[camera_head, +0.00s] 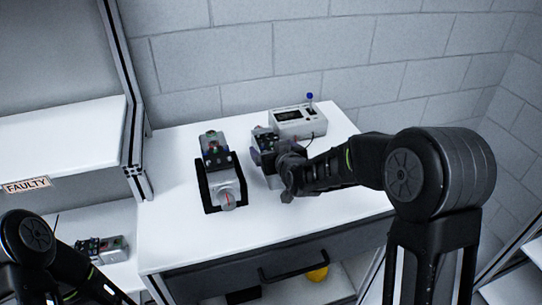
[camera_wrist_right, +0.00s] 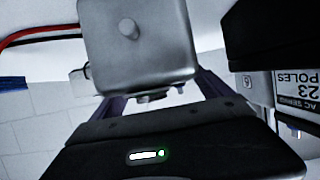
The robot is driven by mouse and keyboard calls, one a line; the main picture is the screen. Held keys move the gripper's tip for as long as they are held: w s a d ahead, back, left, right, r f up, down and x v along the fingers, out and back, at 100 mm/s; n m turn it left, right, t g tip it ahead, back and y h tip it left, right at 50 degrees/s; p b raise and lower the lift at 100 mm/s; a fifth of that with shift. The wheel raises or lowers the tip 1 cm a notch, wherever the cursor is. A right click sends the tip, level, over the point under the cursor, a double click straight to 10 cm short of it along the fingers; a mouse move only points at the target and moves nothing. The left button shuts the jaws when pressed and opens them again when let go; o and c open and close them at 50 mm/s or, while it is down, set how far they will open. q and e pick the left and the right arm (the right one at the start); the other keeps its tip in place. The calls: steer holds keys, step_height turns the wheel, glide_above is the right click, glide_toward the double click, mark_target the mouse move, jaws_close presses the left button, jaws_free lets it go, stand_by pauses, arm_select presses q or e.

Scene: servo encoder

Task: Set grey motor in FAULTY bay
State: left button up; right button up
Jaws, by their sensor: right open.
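A grey motor (camera_head: 271,178) stands on the white bench, partly hidden by my right gripper (camera_head: 266,157). In the right wrist view a square grey motor face (camera_wrist_right: 138,45) with a round shaft end fills the space ahead of the gripper. The fingers (camera_wrist_right: 160,95) are spread either side of it; their tips are hidden behind it, and I cannot tell whether they touch it. The FAULTY label (camera_head: 27,184) is on a shelf edge at the left. My left arm enters at lower left, its gripper out of view.
A second motor (camera_head: 228,180) sits in a black cradle (camera_head: 206,188) left of the right gripper. A white instrument box (camera_head: 298,121) stands behind. Another motor (camera_head: 110,247) lies on the lower left shelf. The bench front (camera_head: 190,240) is clear.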

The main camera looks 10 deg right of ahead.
jaws_close()
steer(key=shift+w+r, duration=0.15)
steer(key=shift+r, duration=0.1)
stand_by(0.8)
